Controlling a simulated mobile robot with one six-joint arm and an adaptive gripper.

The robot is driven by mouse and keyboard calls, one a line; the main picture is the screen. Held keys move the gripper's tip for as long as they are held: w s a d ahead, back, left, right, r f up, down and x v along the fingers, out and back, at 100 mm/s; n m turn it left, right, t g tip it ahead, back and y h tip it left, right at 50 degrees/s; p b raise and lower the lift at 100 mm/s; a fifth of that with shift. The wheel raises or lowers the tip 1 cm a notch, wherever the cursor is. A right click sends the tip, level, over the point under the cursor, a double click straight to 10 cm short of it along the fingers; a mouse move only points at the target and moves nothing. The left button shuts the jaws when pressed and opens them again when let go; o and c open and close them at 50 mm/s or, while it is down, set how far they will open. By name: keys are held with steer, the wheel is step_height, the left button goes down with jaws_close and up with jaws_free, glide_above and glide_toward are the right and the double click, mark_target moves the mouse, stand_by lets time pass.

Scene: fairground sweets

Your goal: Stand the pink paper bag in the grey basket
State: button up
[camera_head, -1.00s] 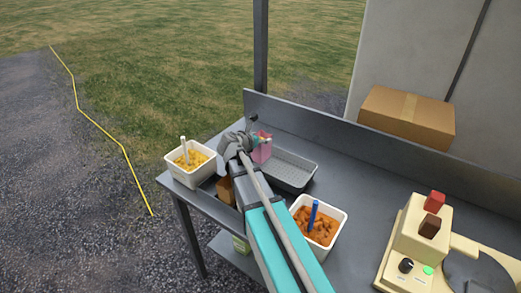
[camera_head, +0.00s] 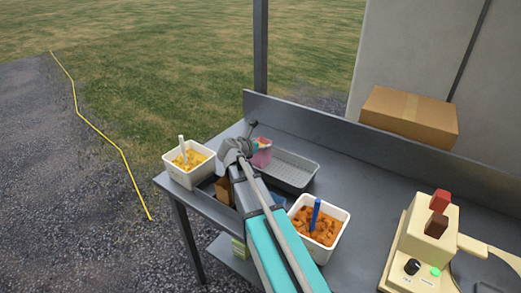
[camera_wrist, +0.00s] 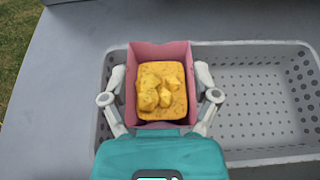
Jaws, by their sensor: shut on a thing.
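The pink paper bag (camera_wrist: 179,52) is upright, with yellow, lumpy sweets (camera_wrist: 160,95) showing in its open top. My gripper (camera_wrist: 161,80) is shut on it, one finger on each side. The grey basket (camera_wrist: 270,149) has perforated walls and floor. The bag is at the basket's left end, within its outline in the wrist view. The head view also shows the pink bag (camera_head: 261,158) at the left end of the grey basket (camera_head: 305,178), partly behind my gripper (camera_head: 243,148). The bag's bottom is hidden, so I cannot tell if it touches the basket floor.
A white tub of yellow sweets (camera_head: 171,172) stands left of the arm. A white tub of orange sweets (camera_head: 337,236) stands to its right. A cream machine (camera_head: 408,240) is at right. A raised back edge (camera_head: 360,138) runs behind the basket.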

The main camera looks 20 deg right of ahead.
steer(key=shift+f, duration=0.4)
steer(key=o, duration=0.7)
steer(key=shift+r, duration=0.3)
steer(key=p+v, duration=0.4)
steer(key=v, duration=0.8)
steer(key=shift+f+p, duration=0.15)
steer(key=shift+p, duration=0.15)
